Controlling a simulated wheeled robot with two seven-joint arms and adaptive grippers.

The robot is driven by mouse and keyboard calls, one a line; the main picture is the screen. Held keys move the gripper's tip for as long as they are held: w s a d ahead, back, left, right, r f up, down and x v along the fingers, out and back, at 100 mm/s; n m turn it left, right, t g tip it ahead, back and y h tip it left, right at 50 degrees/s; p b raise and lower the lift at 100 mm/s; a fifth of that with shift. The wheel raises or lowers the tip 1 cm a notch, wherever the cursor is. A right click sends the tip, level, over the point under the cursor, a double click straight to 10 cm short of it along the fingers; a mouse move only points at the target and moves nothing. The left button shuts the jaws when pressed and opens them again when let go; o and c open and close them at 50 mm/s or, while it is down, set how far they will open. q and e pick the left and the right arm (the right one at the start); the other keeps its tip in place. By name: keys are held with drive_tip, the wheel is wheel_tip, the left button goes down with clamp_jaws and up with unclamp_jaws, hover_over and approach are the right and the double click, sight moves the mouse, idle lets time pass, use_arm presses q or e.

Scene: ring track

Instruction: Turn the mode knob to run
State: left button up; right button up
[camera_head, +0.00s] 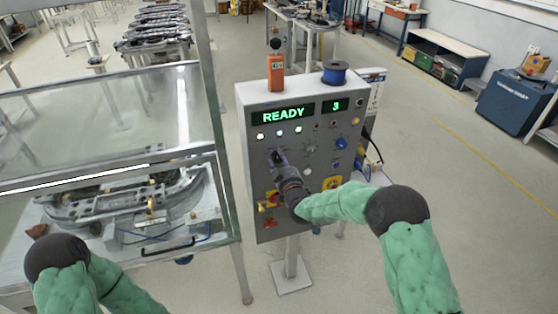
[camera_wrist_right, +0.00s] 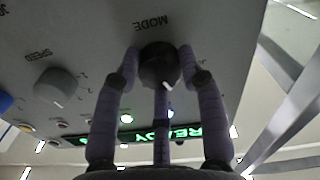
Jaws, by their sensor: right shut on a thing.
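The control panel (camera_head: 322,185) is a grey box on a post, and its green display (camera_head: 283,114) reads READY with a 3 beside it. The mode knob (camera_wrist_right: 158,64) is dark and round with a white pointer line, below the MODE label in the right wrist view. My right gripper (camera_head: 275,157) is at the panel's left side, its fingers shut around the mode knob. In the head view the fingers mostly hide the knob. My left arm shows at the lower left of the head view, but its gripper is out of view.
A grey SPEED knob (camera_wrist_right: 56,88) is beside the mode knob. An orange device (camera_head: 275,74) and a blue spool (camera_head: 335,72) stand on the panel. A glass-fronted machine (camera_head: 115,150) is left.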

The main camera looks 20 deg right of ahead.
drive_tip(key=shift+r, duration=0.15)
drive_tip(key=shift+w+m+b, duration=0.1)
drive_tip(key=shift+m+b, duration=0.2)
drive_tip(key=shift+b, duration=0.35)
drive_tip(key=shift+d+r+m+b, duration=0.1)
drive_tip(key=shift+m+b, duration=2.85)
drive_tip(key=shift+b, duration=1.2)
drive_tip(key=shift+d+r+m+b, duration=0.1)
drive_tip(key=shift+m+b, duration=2.8)
drive_tip(key=shift+b, duration=1.25)
drive_tip(key=shift+d+r+m+b, duration=0.1)
drive_tip(key=shift+m+b, duration=2.85)
drive_tip(key=shift+b, duration=1.2)
drive_tip(key=o, duration=1.1)
drive_tip(key=shift+d, duration=0.1)
drive_tip(key=shift+o, duration=0.2)
drive_tip(key=shift+f, duration=0.2)
drive_tip(key=shift+f, duration=0.1)
